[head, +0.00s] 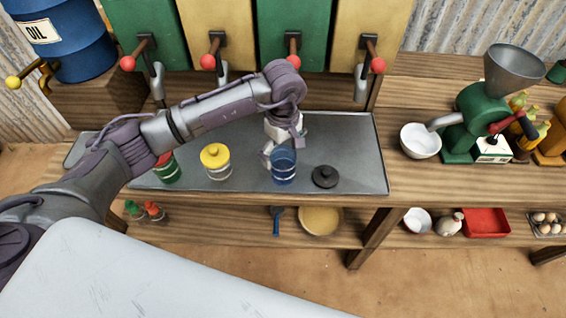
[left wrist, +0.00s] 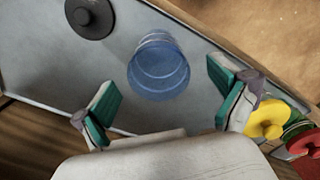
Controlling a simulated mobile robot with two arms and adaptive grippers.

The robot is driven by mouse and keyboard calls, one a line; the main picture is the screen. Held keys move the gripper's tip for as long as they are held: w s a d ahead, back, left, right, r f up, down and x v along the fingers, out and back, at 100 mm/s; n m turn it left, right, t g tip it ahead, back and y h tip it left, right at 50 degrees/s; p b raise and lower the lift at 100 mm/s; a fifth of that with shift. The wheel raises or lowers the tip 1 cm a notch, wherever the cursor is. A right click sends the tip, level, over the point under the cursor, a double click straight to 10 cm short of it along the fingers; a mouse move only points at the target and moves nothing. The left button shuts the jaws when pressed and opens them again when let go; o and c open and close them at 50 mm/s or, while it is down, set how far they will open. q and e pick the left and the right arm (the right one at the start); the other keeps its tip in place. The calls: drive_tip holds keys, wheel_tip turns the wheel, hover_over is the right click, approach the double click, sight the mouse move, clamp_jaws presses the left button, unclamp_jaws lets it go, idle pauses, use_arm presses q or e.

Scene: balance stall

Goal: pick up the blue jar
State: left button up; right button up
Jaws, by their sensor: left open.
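The blue jar (head: 284,167) is a see-through cylinder standing on the grey metal tray on the counter. It has no lid on it. In the left wrist view the blue jar (left wrist: 158,68) stands ahead of the fingers, a little right of the middle. In the left wrist view my left gripper (left wrist: 165,92) is open, with green pads spread to either side of the jar and nothing held. My right gripper is not in view.
A dark lid (head: 324,176) lies right of the jar. A yellow-lidded jar (head: 215,160) and a green jar with a red lid (head: 167,167) stand to its left on the metal tray (head: 352,150). A white bowl (head: 420,140) and a green grinder (head: 480,115) are farther right.

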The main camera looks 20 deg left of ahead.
use_arm(q)
wheel_tip(320, 180, down, 6)
drive_tip(key=shift+d+r+p, duration=0.1)
drive_tip(key=shift+r+p, duration=0.1)
drive_tip(key=shift+p, duration=0.95)
drive_tip(key=shift+f, duration=0.3)
drive_tip(key=c, duration=1.3)
drive_tip(key=shift+c, duration=0.2)
drive_tip(key=shift+w+r, duration=0.1)
drive_tip(key=shift+r, duration=0.05)
